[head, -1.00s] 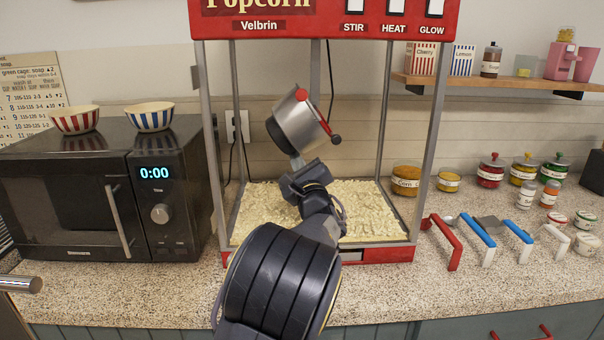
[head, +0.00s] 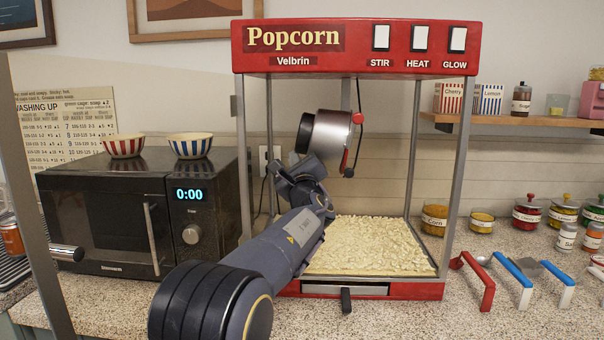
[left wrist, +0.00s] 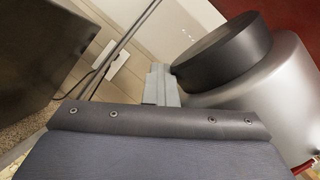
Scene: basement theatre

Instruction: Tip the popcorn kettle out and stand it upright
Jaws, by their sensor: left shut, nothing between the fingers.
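The popcorn kettle (head: 331,133) is a silver drum lying on its side, high inside the popcorn machine's glassless-looking frame. Its black end faces left, and red parts with a dark knob are at its right. My left gripper (head: 309,165) is shut and empty just below the kettle's black end. In the left wrist view the grey fingertips (left wrist: 161,84) are beside the kettle's black end (left wrist: 224,52); I cannot tell whether they touch. The popcorn machine (head: 355,47) has a red top, and popcorn (head: 372,243) covers its floor. My right gripper is out of view.
A black microwave (head: 105,215) with two striped bowls stands left of the machine. Jars (head: 434,220) and red, blue and white-handled tools (head: 480,285) are on the counter at right. A shelf (head: 520,123) hangs above. The machine's thin posts stand around the kettle.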

